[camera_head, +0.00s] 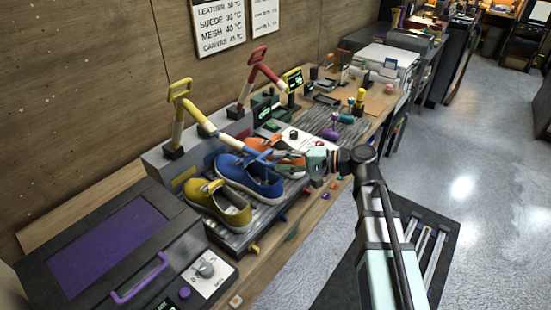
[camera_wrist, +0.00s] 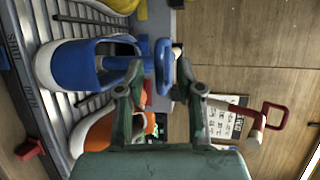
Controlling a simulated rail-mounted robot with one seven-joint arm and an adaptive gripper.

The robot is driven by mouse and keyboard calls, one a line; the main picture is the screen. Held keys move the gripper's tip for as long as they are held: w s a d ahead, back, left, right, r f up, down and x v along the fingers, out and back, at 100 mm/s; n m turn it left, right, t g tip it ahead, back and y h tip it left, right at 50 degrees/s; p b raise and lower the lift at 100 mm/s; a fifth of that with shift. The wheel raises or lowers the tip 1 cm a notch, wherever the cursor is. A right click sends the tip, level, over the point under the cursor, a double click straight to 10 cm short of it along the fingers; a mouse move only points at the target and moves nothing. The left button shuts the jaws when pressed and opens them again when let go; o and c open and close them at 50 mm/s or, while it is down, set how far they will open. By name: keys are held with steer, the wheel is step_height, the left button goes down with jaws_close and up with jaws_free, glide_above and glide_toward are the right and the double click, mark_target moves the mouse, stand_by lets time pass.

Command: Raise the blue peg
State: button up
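The blue peg (camera_head: 233,142) is a lever-like bar with a looped blue handle, tilted low over the blue shoe (camera_head: 262,181). In the wrist view its handle (camera_wrist: 164,60) lies between my gripper's (camera_wrist: 164,76) fingertips, and the bar runs left toward the blue shoe (camera_wrist: 68,66). The fingers are partly closed around the handle; whether both touch it is unclear. In the head view my gripper (camera_head: 300,158) reaches in from the right, over the orange shoe (camera_head: 285,146). The fingertips are small there and partly lost among the shoes.
A yellow lever (camera_head: 178,118) and a red lever (camera_head: 252,78) stand raised on the back block. A yellow shoe (camera_head: 221,202) sits left of the blue one on the ribbed rack. A machine with a purple panel (camera_head: 112,242) stands at front left.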

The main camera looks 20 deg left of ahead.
steer(key=shift+x, duration=1.15)
jaws_close()
